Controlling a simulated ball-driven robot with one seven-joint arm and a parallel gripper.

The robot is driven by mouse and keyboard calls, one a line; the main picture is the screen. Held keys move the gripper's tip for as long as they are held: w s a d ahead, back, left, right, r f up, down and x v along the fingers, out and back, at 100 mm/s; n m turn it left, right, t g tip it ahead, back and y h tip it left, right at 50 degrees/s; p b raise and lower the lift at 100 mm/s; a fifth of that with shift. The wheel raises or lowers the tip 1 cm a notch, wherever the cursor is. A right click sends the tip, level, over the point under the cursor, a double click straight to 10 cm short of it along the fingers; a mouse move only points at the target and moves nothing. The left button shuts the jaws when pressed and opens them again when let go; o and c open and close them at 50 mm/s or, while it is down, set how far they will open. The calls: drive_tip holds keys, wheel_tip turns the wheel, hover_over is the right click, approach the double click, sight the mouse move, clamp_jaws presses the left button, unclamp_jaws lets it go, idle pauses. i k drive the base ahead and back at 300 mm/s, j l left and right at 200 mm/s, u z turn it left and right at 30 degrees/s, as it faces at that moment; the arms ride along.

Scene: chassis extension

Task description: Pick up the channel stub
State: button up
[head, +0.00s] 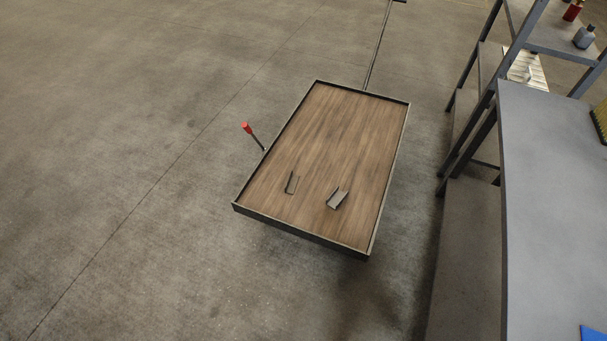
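Two small grey metal pieces lie apart on the brown wooden bed of a low flat cart (333,115). The right piece (338,199) looks like a short, wide channel lying tilted to the upper right. The left piece (292,183) is narrower, with an upright side, and looks like an angle or a channel. I cannot tell for sure which one is the channel stub. Both are near the cart's front end. My gripper is not in view.
The cart has a dark raised rim and a long handle bar (378,45) at the far end. A red-tipped lever (247,128) sticks out at its left. A grey workbench (555,190) and a shelf rack (500,60) stand at the right. The concrete floor at left is clear.

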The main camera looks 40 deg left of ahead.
sight(335, 200)
drive_tip(key=i+j+u, duration=0.15)
drive_tip(key=i+j, duration=0.3)
drive_tip(key=j, duration=0.2)
drive_tip(key=i+j+u, duration=0.15)
drive_tip(key=i+j, duration=0.4)
drive_tip(key=i+j+u, duration=0.1)
drive_tip(key=i, duration=0.3)
drive_tip(key=i+j+u, duration=0.1)
drive_tip(key=i, duration=0.35)
